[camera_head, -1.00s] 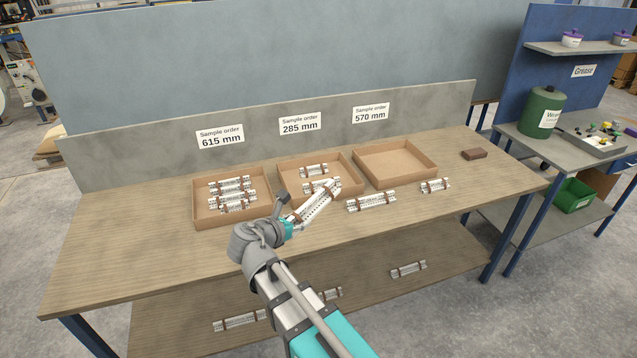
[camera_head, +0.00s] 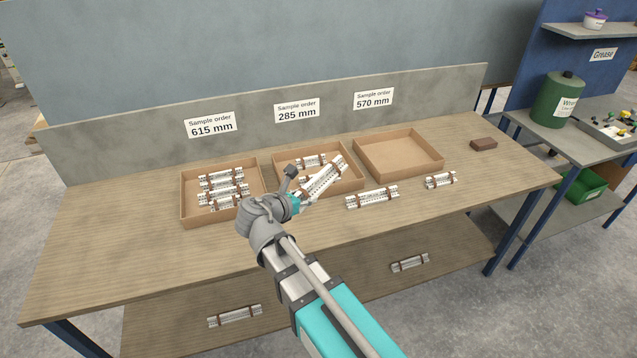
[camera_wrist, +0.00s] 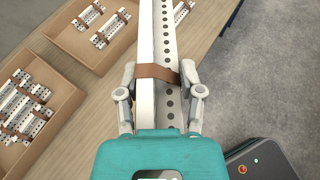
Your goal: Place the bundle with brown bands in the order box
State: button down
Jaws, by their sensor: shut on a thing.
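My gripper (camera_wrist: 157,95) is shut on a bundle (camera_wrist: 166,40) of white perforated strips with a brown band, seen in the wrist view. In the head view the held bundle (camera_head: 322,178) is tilted, at the front of the middle box (camera_head: 346,190), labelled 285 mm, and partly covers it. I cannot tell how high it is above the box. The middle box holds banded bundles (camera_head: 310,161), partly hidden. The left box (camera_head: 189,211), labelled 615 mm, holds several banded bundles (camera_head: 222,180). The right box (camera_head: 400,153), labelled 570 mm, is empty.
Two banded bundles lie on the workbench (camera_head: 110,240): a longer one (camera_head: 372,196) and a shorter one (camera_head: 441,180). A brown block (camera_head: 483,144) sits at the right end. More bundles (camera_head: 234,316) lie on the lower shelf. The bench's right front is clear.

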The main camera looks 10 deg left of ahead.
jog(key=shift+a+f, duration=0.1)
jog(key=shift+a, duration=0.15)
jog(key=shift+w+a+f+b, duration=0.2)
jog(key=shift+f+b, duration=0.1)
jog(key=shift+b, duration=0.1)
jog(key=w+a+f+m+g+h+b, duration=0.1)
jog(key=w+f+m+h+b, duration=0.1)
jog(key=w+f+b, duration=0.9)
jog(key=shift+w+a+f+m+g+h+b, duration=0.2)
jog(key=shift+w+f+m+g+h+b, duration=0.15)
jog(key=shift+w, duration=0.8)
jog(key=shift+f, duration=0.15)
jog(key=b, duration=0.6)
send_near(321, 214)
jog(key=w+d+r, duration=0.2)
jog(key=w, duration=0.1)
jog(key=shift+w+d+r, duration=0.1)
jog(key=shift+w+d, duration=0.1)
jog(key=shift+d, duration=0.1)
jog(key=shift+f+b, duration=1.9)
jog(key=shift+b, duration=0.15)
